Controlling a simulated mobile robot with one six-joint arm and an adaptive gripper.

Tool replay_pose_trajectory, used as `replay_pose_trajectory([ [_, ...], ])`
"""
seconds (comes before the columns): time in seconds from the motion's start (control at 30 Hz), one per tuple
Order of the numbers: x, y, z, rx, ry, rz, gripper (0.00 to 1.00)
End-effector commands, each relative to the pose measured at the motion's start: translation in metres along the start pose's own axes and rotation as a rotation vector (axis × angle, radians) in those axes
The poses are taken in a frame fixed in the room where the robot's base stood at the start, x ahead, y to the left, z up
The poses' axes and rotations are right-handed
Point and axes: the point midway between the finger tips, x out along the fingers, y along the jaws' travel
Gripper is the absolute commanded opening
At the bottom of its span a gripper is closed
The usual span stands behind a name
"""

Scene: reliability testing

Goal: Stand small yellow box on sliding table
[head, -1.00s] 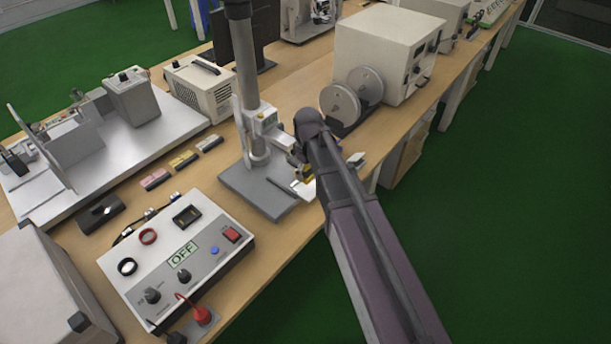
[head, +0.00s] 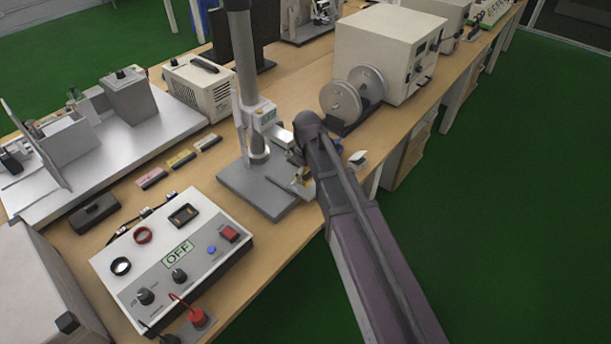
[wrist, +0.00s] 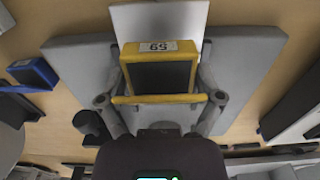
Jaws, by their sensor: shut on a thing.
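My gripper (wrist: 161,72) is shut on the small yellow box (wrist: 159,48), with a finger on each side of it. The box has a dark face in a yellow frame and a white label reading 59. In the wrist view a pale flat plate (wrist: 172,17), which looks like the sliding table, lies behind the box over a wider grey base (wrist: 80,62). I cannot tell whether the box touches the plate.
The stand's column (head: 246,75) rises left of my gripper. A control box marked OFF (head: 205,262) is in front. Several small coloured blocks (head: 181,160) lie left of the stand. Two discs (head: 341,101) and a beige cabinet (head: 385,50) stand behind. Open floor lies right of the bench.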

Motion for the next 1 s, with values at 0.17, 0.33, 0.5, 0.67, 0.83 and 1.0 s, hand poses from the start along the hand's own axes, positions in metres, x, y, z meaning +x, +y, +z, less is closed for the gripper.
replay_pose_trajectory([
  [0.17,-0.001,0.0,0.0,0.0,0.0,0.0,0.37],
  [0.33,0.004,0.0,0.0,0.0,0.0,0.0,0.37],
  [0.5,0.007,0.0,0.0,0.001,0.0,0.0,0.37],
  [0.67,0.011,0.0,0.0,0.001,0.0,0.0,0.37],
  [0.83,0.012,0.0,0.0,0.001,0.0,0.0,0.37],
  [1.0,0.011,0.0,0.0,0.001,0.0,0.0,1.0],
])
